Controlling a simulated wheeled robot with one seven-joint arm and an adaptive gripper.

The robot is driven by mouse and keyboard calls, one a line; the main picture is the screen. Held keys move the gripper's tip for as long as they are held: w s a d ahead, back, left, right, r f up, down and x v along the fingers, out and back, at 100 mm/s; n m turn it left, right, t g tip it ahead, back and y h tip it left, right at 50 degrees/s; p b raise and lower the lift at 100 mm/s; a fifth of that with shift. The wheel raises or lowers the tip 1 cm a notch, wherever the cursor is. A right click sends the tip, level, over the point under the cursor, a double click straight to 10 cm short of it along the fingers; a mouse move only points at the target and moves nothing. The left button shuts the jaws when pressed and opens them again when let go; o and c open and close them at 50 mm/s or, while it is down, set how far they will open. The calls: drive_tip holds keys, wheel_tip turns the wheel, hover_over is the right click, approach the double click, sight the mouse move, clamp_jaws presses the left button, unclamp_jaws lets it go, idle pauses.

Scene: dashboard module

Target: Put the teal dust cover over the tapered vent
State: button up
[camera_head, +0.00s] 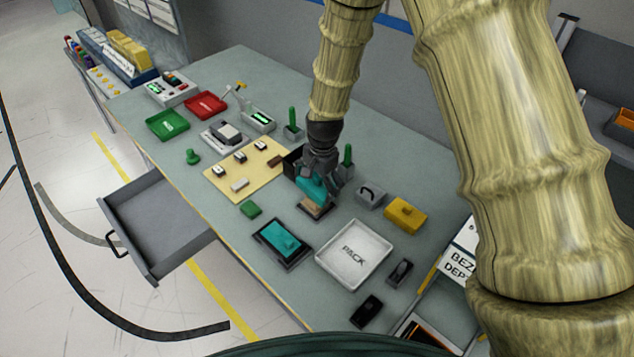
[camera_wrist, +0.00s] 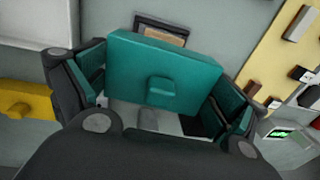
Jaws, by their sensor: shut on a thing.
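A teal dust cover with a small knob is held in my gripper (camera_head: 314,174); the cover (camera_head: 310,188) hangs above the table. In the wrist view the teal cover (camera_wrist: 130,62) spans between the two fingers, its knob facing the camera. Just below and in front of it is a tan block in a dark frame (camera_head: 316,208), perhaps the tapered vent; its far part also shows beyond the cover in the wrist view (camera_wrist: 163,33), the rest hidden by the cover. The cover and the tan block look apart.
Another teal piece with a knob (camera_head: 277,237) sits in a black frame to the front left. A white PACK tray (camera_head: 352,256), a yellow block (camera_head: 405,214) and a grey handled block (camera_head: 369,195) lie to the right. A cream board (camera_head: 222,183) lies left. A drawer (camera_head: 157,222) stands open.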

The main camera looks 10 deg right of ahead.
sight(320, 179)
drive_tip(key=shift+w+f+b, duration=0.1)
drive_tip(key=shift+f+b, duration=0.3)
drive_tip(key=shift+f, duration=0.5)
drive_tip(key=o, duration=0.6)
drive_tip(key=r, duration=0.8)
drive_tip(key=s+r, duration=0.1)
drive_tip(key=r, duration=0.3)
drive_tip(key=shift+d, duration=0.3)
